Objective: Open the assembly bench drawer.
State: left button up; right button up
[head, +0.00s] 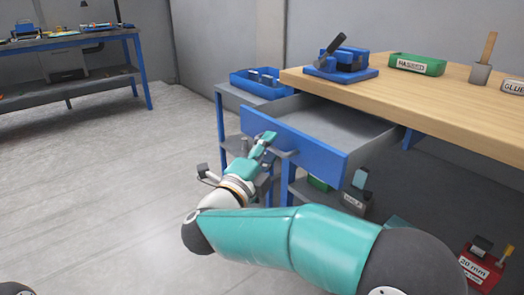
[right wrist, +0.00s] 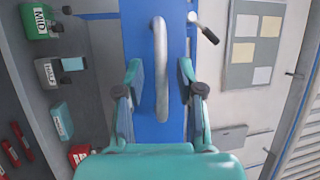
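The assembly bench drawer (head: 335,162) stands pulled out from under the wooden bench top (head: 440,92), with its grey inside showing and looking empty. Its blue front also fills the middle of the right wrist view (right wrist: 144,25). The pale bar handle (right wrist: 161,60) on that front lies between the two fingers of my right gripper (right wrist: 160,78). The fingers are apart, with a gap on each side of the handle. In the head view my right gripper (head: 262,146) is at the drawer front and hides part of it. My left gripper is not in view.
A blue bin (head: 262,82) sits on a side stand left of the bench. Labelled bins stand below, including a red one (head: 484,268). The floor at left is clear.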

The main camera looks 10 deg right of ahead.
jog(key=v, duration=0.7)
jog(key=shift+s, duration=0.15)
jog(key=shift+a+f, duration=0.1)
jog(key=w+d+f+n+y, duration=0.1)
jog(key=w+f+n+y, duration=0.4)
jog(key=f, duration=0.5)
jog(key=w+d+f+n+y, duration=0.1)
jog(key=w+f+n+y, duration=0.15)
jog(key=f+n, duration=0.55)
jog(key=s+d+f+n+g+y, duration=0.1)
jog(key=s+f+n+g+y, duration=0.15)
jog(key=f, duration=0.75)
jog(key=s+d+f+n+g+y, duration=0.1)
jog(key=s+f+n+g+y, duration=0.2)
jog(key=f, duration=0.7)
jog(key=s+f+n+g+y, duration=0.1)
jog(key=s+f+g, duration=0.2)
jog(key=s+f, duration=0.35)
jog(key=s+d+f+n+g+y, duration=0.1)
jog(key=s+f+n+g, duration=0.15)
jog(key=s, duration=0.75)
jog(key=s+f+n+g+y, duration=0.1)
jog(key=s+f+g, duration=0.2)
jog(key=s+f, duration=0.35)
jog(key=s+r+g+p, duration=0.1)
jog(key=s+r+p, duration=0.2)
jog(key=r+p, duration=3.6)
jog(key=shift+r+y, duration=0.3)
jog(key=shift+r, duration=0.15)
